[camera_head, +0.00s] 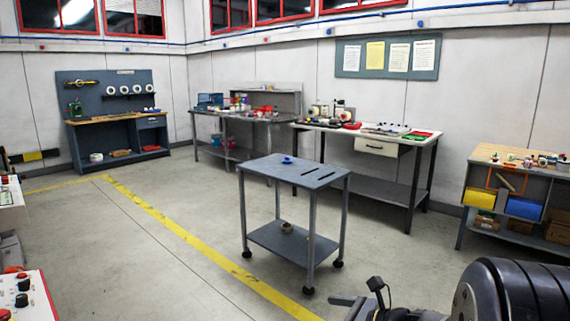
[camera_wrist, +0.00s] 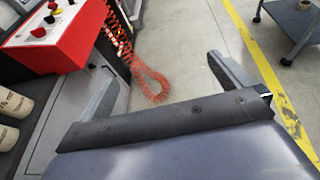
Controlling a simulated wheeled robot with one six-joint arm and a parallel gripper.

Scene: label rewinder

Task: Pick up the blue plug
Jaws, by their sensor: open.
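A small blue object that looks like the blue plug (camera_head: 288,160) rests on the top of the grey wheeled cart (camera_head: 262,168), near its back edge, in the head view. It does not show in the wrist view. My gripper (camera_wrist: 162,72) has its two fingers spread wide in the wrist view, with nothing between them but floor and a red coiled hose behind. In the head view my arm is at the bottom right, in front of the cart and well apart from the plug.
The cart top has two dark slots and its lower shelf holds a small roll (camera_head: 287,228). A red and white control panel (camera_head: 22,300) stands at the left. Workbenches line the walls, including a white-topped table (camera_head: 312,127) behind the cart. Open floor surrounds the cart.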

